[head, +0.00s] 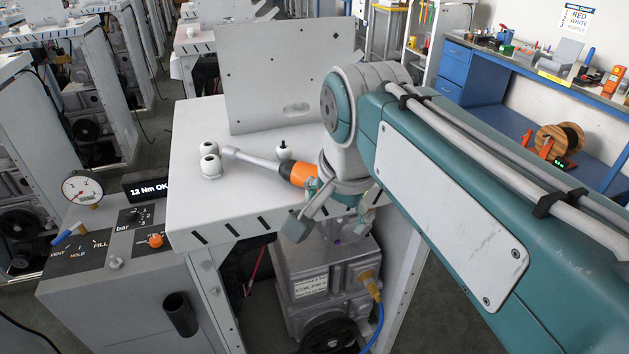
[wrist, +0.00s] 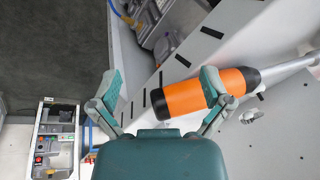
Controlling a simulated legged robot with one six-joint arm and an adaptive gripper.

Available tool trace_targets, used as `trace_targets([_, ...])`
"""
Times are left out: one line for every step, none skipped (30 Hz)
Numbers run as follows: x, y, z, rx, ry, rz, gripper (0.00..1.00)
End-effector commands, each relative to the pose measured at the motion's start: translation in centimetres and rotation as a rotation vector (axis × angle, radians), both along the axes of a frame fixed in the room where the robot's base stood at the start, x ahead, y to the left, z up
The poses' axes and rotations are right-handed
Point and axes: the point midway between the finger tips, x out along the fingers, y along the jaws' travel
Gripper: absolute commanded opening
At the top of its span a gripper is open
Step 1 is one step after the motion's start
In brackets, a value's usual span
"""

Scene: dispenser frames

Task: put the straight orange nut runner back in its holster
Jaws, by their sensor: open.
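The straight nut runner (head: 298,173) has an orange body with dark ends and a long grey shaft. It lies on the white bench top (head: 205,205), its shaft pointing left to the white round fittings. My gripper (head: 331,215) is open at the bench's front edge, beside the orange body, and partly hides its right end. In the wrist view my gripper (wrist: 163,88) is open, its right finger overlapping the orange body (wrist: 190,96); I cannot tell whether they touch. A dark, empty-looking tube (head: 180,314), possibly the holster, hangs on the grey console's front at lower left.
The console (head: 95,270) carries a pressure gauge (head: 82,188), a blue-handled lever and a "12 Nm OK" display (head: 146,188). The bench's left front is clear.

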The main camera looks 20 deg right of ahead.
Motion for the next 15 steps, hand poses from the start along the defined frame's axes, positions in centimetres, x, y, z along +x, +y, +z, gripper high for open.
trace_targets([0.9,0.0,1.0,0.028,0.021,-0.091,0.98])
trace_targets([1.3,0.0,1.5,0.044,0.034,-0.151,0.98])
trace_targets([1.9,0.0,2.3,0.066,0.05,-0.23,0.98])
trace_targets([2.3,0.0,2.8,0.081,0.063,-0.29,0.98])
trace_targets([2.7,0.0,3.3,0.095,0.076,-0.35,0.98])
trace_targets([3.2,0.0,3.9,0.113,0.092,-0.43,0.98])
trace_targets([3.6,0.0,4.4,0.125,0.105,-0.49,0.98])
trace_targets([4.0,0.0,4.8,0.137,0.117,-0.55,0.98])
trace_targets([4.5,0.0,5.4,0.152,0.133,-0.633,0.98])
trace_targets([4.9,0.0,5.9,0.162,0.144,-0.693,0.98])
trace_targets([5.3,0.1,6.3,0.17,0.155,-0.755,0.98])
trace_targets([5.8,0.1,6.9,0.182,0.169,-0.836,0.98])
trace_targets([6.2,0.1,7.3,0.189,0.179,-0.898,0.98])
trace_targets([6.6,0.1,7.6,0.195,0.19,-0.96,0.98])
trace_targets([7.1,0.1,8.1,0.202,0.202,-1.042,0.98])
